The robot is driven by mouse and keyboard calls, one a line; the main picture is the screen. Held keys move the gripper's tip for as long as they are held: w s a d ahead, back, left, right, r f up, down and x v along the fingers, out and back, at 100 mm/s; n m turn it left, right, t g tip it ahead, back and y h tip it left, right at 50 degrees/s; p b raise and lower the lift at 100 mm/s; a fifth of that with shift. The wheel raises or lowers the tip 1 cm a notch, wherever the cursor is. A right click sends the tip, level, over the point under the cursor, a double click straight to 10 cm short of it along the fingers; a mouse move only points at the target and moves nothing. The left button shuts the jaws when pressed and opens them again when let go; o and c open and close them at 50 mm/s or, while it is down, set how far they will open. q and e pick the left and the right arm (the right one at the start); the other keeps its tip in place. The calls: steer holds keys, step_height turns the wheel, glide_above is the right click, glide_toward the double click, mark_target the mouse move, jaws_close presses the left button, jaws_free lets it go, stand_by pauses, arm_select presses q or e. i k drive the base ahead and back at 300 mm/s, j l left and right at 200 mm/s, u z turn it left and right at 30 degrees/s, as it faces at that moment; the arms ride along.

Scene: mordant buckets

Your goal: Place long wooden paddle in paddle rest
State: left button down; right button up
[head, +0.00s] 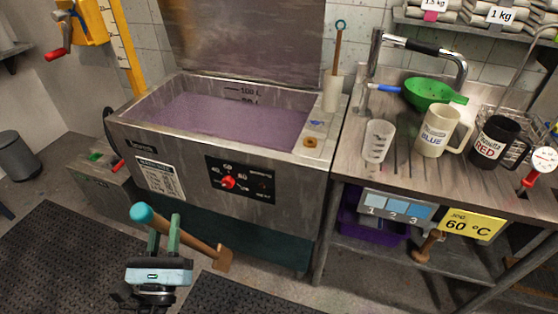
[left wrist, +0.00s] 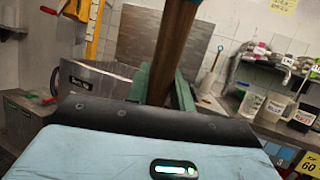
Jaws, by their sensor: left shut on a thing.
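My left gripper (head: 164,230) is in front of the steel vat, low and left of centre in the head view. Its green fingers are shut on a wooden paddle (head: 200,246). The paddle is tilted, with a round blue end at upper left and a flat wooden end at lower right. In the left wrist view the paddle's brown shaft (left wrist: 172,45) rises between the fingers (left wrist: 162,90). A white upright holder (head: 332,92), perhaps the paddle rest, stands at the vat's back right corner. A wooden-handled tool with a teal ring (head: 338,45) stands in it. My right gripper is out of view.
The steel vat (head: 285,178) holds purple liquid (head: 230,120). On the right counter stand a clear beaker (head: 378,142), a BLUE jug (head: 436,135), a RED black jug (head: 494,143) and a green bowl (head: 428,91). A tap arches behind. Dark floor mats lie in front.

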mark_target(517, 245)
steer(key=k+l+z, duration=0.35)
steer(key=l, duration=1.05)
steer(key=l+z, duration=0.4)
steer(key=l, duration=0.95)
steer(key=i+l+z, duration=0.15)
steer(key=l+z, duration=0.2)
steer(key=l, duration=1.1)
